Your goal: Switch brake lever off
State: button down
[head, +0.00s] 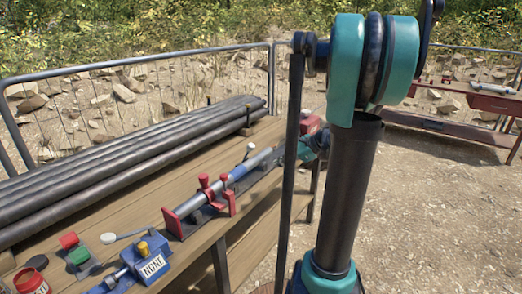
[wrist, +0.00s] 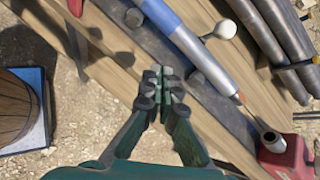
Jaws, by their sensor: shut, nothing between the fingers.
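A short lever with a round white knob (wrist: 225,29) stands beside a blue and grey cylinder (wrist: 188,42) in the wrist view. The knob also shows in the head view (head: 251,146), by the rod assembly on the wooden bench (head: 150,213). I cannot tell for certain that this is the brake lever; another lever with a pale end (head: 108,238) lies further left. My gripper (wrist: 162,88) is shut and empty, with its fingertips below and left of the white knob in the wrist view, apart from it. In the head view my arm hides most of the gripper.
Dark pipes (head: 120,155) lie along the back of the bench. A blue device with a yellow knob (head: 150,262) stands near its front edge. A red box (wrist: 287,158) is at lower right in the wrist view, and a wooden barrel (wrist: 16,112) is at left.

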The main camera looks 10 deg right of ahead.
jog(key=w+d+r+m+t+y, duration=0.1)
jog(key=w+d+r+m, duration=0.2)
jog(key=w+d+m, duration=0.1)
jog(key=shift+w+d+r+t+y, duration=0.2)
jog(key=shift+d+r+t+y, duration=0.15)
jog(key=shift+d, duration=0.25)
jog(key=shift+f, duration=0.1)
jog(key=a+r+x, duration=0.1)
jog(key=r+x, duration=0.1)
jog(key=x, duration=1)
jog(key=shift+w+a, duration=0.45)
jog(key=shift+w, duration=0.1)
jog(key=shift+r, duration=0.2)
